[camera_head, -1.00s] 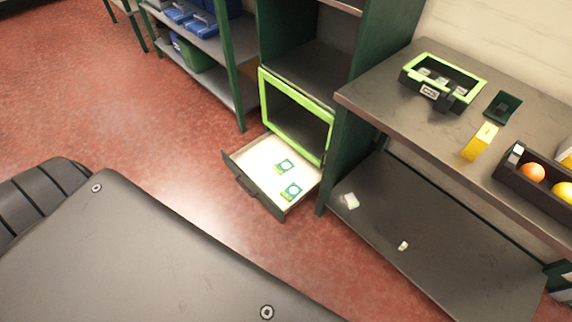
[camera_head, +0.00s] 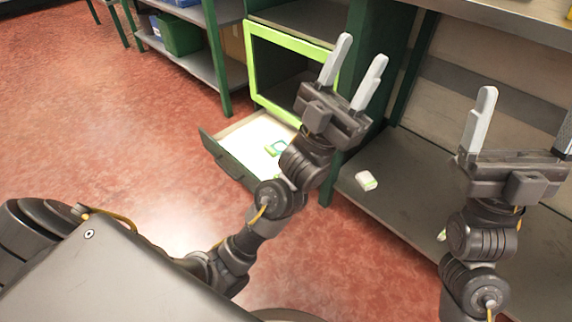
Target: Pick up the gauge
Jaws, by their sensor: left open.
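A small flat green-and-white piece with a round mark, likely a gauge (camera_head: 276,148), lies in the open drawer (camera_head: 232,165). My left forearm and wrist cover part of the drawer, and a second such piece is hidden or barely shows. My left gripper (camera_head: 360,52) is open and empty, its two light fingers pointing up in front of the green-framed opening, beyond the drawer in the picture. My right gripper (camera_head: 528,103) is open and empty in front of the workbench at the right, its fingers wide apart and pointing up.
A bright green frame (camera_head: 262,30) stands above the drawer. A small whitish piece (camera_head: 366,181) lies on the low shelf (camera_head: 400,165) under the workbench (camera_head: 520,12). Shelves with bins (camera_head: 181,34) stand at the back left. The red floor on the left is clear.

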